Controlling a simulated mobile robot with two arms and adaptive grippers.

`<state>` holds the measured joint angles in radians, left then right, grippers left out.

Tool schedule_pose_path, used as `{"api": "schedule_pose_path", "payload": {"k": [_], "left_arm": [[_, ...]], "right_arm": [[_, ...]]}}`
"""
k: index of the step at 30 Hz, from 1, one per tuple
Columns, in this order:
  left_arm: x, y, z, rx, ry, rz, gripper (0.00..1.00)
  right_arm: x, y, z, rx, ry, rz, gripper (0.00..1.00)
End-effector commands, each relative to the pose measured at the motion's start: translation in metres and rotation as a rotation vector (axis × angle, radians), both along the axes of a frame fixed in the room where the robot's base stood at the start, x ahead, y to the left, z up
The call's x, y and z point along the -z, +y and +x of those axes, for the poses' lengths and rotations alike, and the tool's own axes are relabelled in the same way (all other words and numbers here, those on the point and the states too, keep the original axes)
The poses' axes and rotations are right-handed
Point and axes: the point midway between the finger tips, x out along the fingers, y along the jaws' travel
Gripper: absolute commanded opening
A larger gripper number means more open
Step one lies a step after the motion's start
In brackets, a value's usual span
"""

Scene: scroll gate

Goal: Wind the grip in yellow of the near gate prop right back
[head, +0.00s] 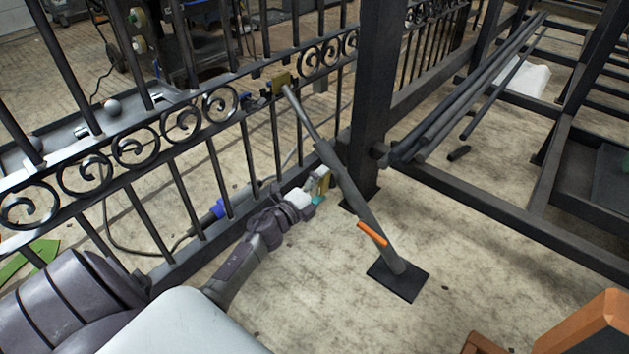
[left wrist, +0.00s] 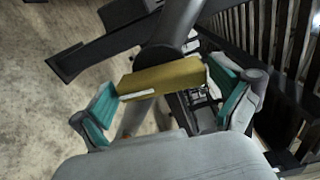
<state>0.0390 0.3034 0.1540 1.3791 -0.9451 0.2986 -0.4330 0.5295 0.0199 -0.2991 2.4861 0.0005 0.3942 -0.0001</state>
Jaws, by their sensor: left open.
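The gate prop (head: 345,185) is a grey tube slanting from the scroll gate (head: 175,125) down to a dark floor plate (head: 398,280). Its yellow grip (head: 324,181) sits on the near side of the tube, at about mid-height. My left gripper (head: 316,192) is open at this grip, partly hiding it. In the left wrist view the yellow grip (left wrist: 163,79) is a bar lying crosswise between the teal-padded fingers of the gripper (left wrist: 168,98). Contact with the pads cannot be told. My right gripper is not in view.
An orange handle (head: 372,234) is lower on the prop, and a yellow block (head: 281,79) is at its top by the gate. A dark post (head: 374,100) stands close behind. Long dark bars (head: 465,95) lie on a rack at right. The floor (head: 300,290) before the prop is clear.

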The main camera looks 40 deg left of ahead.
Motion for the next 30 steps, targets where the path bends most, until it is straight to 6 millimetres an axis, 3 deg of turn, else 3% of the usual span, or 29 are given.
{"api": "schedule_pose_path", "payload": {"k": [16, 21, 30], "left_arm": [[0.002, 0.008, -0.101, 0.000, 0.004, -0.002, 1.00], [0.001, 0.009, -0.115, 0.000, 0.003, 0.001, 1.00], [0.001, 0.009, -0.117, 0.000, 0.002, 0.000, 1.00]], "right_arm": [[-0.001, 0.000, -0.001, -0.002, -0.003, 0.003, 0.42], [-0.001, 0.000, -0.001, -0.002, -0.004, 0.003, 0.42], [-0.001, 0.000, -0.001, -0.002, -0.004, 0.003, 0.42]]}}
